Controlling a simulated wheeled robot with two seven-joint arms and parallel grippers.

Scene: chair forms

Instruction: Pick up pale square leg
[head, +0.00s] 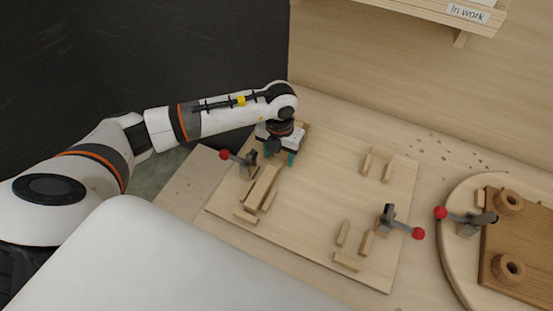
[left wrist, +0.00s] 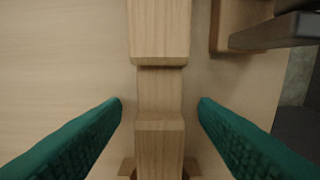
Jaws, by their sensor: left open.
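The pale square leg (head: 262,187) lies on the light wooden board among small wooden blocks. In the left wrist view the leg (left wrist: 160,35) runs top to bottom through the middle, with a stepped, narrower part near the fingertips. My left gripper (head: 280,157) points down over the far end of the leg. It is open; in the left wrist view its green fingers (left wrist: 160,105) stand on either side of the leg, with a gap at each side. My right gripper is not in view.
The board (head: 315,200) carries a red-knobbed clamp (head: 240,162) close beside my left gripper, another clamp (head: 390,220) at right, and several small blocks. A round board (head: 458,262) holds a darker wooden piece (head: 525,250). The board's middle is clear.

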